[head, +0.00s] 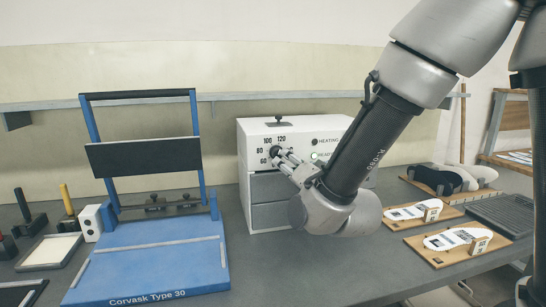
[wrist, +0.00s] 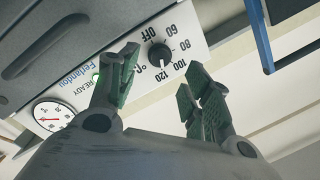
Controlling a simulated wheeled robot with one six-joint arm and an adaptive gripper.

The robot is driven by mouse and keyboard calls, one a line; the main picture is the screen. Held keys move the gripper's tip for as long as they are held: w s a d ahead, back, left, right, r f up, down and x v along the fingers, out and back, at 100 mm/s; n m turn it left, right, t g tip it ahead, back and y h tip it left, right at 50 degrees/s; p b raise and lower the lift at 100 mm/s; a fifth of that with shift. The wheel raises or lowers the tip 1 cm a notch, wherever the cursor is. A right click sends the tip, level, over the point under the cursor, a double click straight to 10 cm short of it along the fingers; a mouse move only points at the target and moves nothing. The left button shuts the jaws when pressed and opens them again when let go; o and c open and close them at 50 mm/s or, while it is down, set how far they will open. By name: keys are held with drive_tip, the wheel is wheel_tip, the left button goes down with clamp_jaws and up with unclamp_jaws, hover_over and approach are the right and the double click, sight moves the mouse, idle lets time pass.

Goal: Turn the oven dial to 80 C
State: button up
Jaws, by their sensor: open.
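The oven (head: 250,150) is a white box with grey drawers on the bench in the head view. Its black dial (wrist: 160,55) shows whole in the wrist view, where the panel appears turned over, ringed by OFF, 60, 80, 100 and 120. I cannot read the dial's pointer surely. In the head view my gripper's fingers cover much of the dial. My gripper (head: 283,158) is open in front of the panel. In the wrist view my gripper (wrist: 163,90) has its green-padded fingers apart, with the dial beyond the gap; nothing is between them.
A green ready lamp (head: 314,156) is lit beside a dark heating lamp (head: 314,142). A round gauge (wrist: 53,115) shows in the wrist view. A blue press (head: 150,262) stands left of the oven. Wooden boards with insoles (head: 460,238) lie right. A shelf (head: 240,96) runs behind.

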sight(278, 155)
drive_tip(key=x, duration=0.7)
drive_tip(key=shift+w+a+r, duration=0.15)
drive_tip(key=shift+w+r, duration=0.1)
drive_tip(key=shift+w, duration=0.15)
drive_tip(key=shift+c, duration=0.5)
drive_tip(key=c, duration=0.9)
